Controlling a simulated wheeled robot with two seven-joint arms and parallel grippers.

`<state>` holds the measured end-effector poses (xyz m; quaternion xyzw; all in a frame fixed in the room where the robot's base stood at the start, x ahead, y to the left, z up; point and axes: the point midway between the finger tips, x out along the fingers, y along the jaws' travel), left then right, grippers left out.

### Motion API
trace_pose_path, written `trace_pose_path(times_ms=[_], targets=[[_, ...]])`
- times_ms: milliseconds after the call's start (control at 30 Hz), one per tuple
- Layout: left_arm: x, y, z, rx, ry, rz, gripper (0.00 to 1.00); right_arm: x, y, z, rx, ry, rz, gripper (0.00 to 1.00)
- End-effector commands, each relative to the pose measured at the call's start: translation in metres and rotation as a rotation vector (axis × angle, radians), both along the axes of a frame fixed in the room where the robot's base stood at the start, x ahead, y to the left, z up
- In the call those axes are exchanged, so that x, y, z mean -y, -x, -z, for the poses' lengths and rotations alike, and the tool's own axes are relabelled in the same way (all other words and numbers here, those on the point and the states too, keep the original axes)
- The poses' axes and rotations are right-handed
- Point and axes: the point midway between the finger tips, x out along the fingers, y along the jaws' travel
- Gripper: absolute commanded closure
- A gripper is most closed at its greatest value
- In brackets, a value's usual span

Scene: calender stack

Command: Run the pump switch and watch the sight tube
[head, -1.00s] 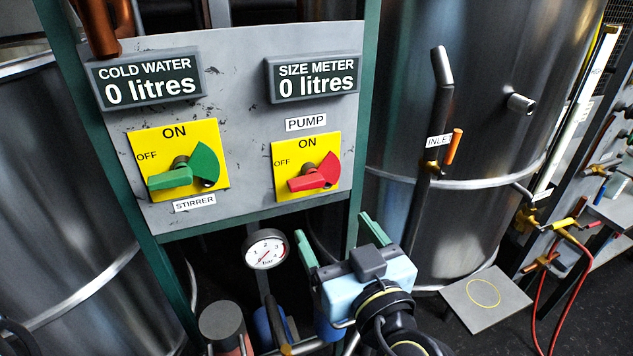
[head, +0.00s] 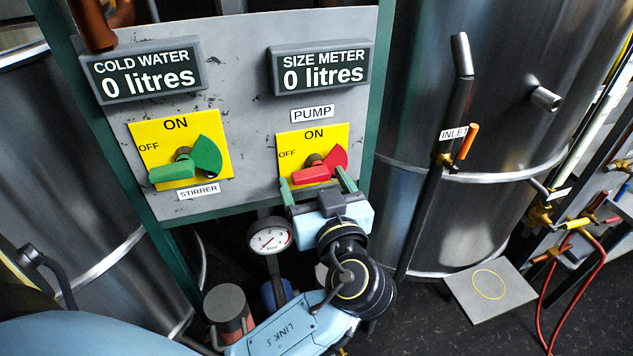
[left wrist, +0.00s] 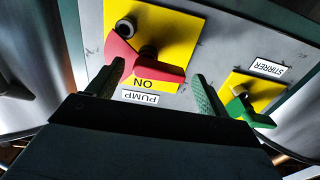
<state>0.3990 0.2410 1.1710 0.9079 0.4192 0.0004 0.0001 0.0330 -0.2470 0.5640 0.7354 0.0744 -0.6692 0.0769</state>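The red pump switch (head: 312,174) sits on a yellow plate under the PUMP label, its grip pointing left toward OFF. The size meter (head: 323,68) above it reads 0 litres. My left gripper (head: 317,183) is open just below the switch, fingers pointing up at the panel. In the left wrist view the red switch (left wrist: 140,58) shows ahead, between and beyond the two spread fingertips (left wrist: 157,76); I cannot tell whether they touch it. A pale upright tube (head: 597,127) stands by the right tank; I cannot tell its level or whether it is the sight tube. My right gripper is not in view.
The green stirrer switch (head: 190,163) is left of the pump switch. A pressure gauge (head: 270,239) hangs below the panel, close to my left arm. The inlet valve's orange handle (head: 468,141) is right of the panel. Steel tanks flank it.

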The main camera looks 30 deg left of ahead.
Motion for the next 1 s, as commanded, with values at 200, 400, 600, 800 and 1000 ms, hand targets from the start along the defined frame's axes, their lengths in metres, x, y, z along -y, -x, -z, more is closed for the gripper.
trace_pose_path(times_ms=[200, 400, 600, 800, 1000], targets=[[0.0, 0.0, 0.0, -0.001, -0.001, 0.0, 0.5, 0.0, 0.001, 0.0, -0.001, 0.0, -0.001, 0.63], [0.0, 0.0, 0.0, -0.002, -0.001, 0.0, 0.65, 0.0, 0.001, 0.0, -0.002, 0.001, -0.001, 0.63], [0.0, 0.0, -0.001, -0.026, -0.02, -0.001, 0.65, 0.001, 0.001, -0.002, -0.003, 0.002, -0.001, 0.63], [0.001, 0.0, -0.003, -0.105, -0.084, 0.0, 0.65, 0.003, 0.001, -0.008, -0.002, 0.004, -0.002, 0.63], [0.002, 0.0, -0.007, -0.232, -0.191, 0.001, 0.65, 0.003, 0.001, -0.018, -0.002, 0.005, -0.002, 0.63]])
